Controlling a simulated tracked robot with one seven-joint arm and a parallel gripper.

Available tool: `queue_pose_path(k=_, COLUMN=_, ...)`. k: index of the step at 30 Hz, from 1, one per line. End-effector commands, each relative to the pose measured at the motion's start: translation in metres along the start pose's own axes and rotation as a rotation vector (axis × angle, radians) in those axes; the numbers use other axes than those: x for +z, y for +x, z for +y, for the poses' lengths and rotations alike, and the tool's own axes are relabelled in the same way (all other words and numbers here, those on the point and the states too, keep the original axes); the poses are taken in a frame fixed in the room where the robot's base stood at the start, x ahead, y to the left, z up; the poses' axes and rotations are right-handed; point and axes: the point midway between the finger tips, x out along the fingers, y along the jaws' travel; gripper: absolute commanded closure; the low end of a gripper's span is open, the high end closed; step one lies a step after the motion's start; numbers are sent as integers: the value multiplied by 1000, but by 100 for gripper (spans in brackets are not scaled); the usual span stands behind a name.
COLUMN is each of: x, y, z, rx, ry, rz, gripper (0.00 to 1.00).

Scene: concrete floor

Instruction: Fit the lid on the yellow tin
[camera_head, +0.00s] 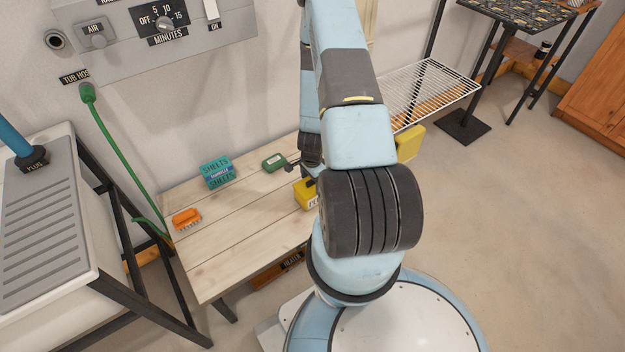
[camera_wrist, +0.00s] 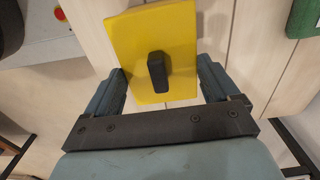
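A yellow rectangular piece with an upright black knob, apparently the lid (camera_wrist: 135,40), lies below my gripper (camera_wrist: 160,72) in the wrist view. The two blue fingers are spread on either side of the knob, with gaps. They hold nothing. In the head view a small yellow labelled block (camera_head: 303,197) stands on the bench, partly hidden by my arm. Another yellow box-like thing (camera_head: 411,143) shows to the right of my arm, also partly hidden. I cannot tell for sure which of the two is the tin and which carries the knob.
The wooden bench (camera_head: 225,262) also holds an orange brush (camera_head: 187,219), a teal sheets box (camera_head: 216,172) and a green object (camera_head: 274,161). A sink unit (camera_head: 45,225) stands left. A wire shelf (camera_head: 425,90) lies behind. The bench's front left is clear.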

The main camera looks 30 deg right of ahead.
Motion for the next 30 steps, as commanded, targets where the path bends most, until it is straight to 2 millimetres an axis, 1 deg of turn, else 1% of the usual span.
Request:
queue_pose_path(k=1, x=0, y=0, z=0, rx=0, ry=0, rz=0, gripper=8)
queue_pose_path(k=3, x=0, y=0, z=0, rx=0, ry=0, rz=0, gripper=1)
queue_pose_path(k=4, x=0, y=0, z=0, rx=0, ry=1, rz=0, gripper=0)
queue_pose_path(k=11, x=-1, y=-1, z=0, rx=0, ry=2, rz=0, gripper=0)
queue_pose_path(k=14, x=-1, y=-5, z=0, rx=-1, ry=2, rz=0, gripper=0)
queue_pose_path(k=20, x=-2, y=-27, z=-1, rx=-3, ry=1, rz=2, gripper=0)
queue_pose_path(k=30, x=-2, y=-76, z=0, rx=-2, ry=3, rz=2, gripper=0)
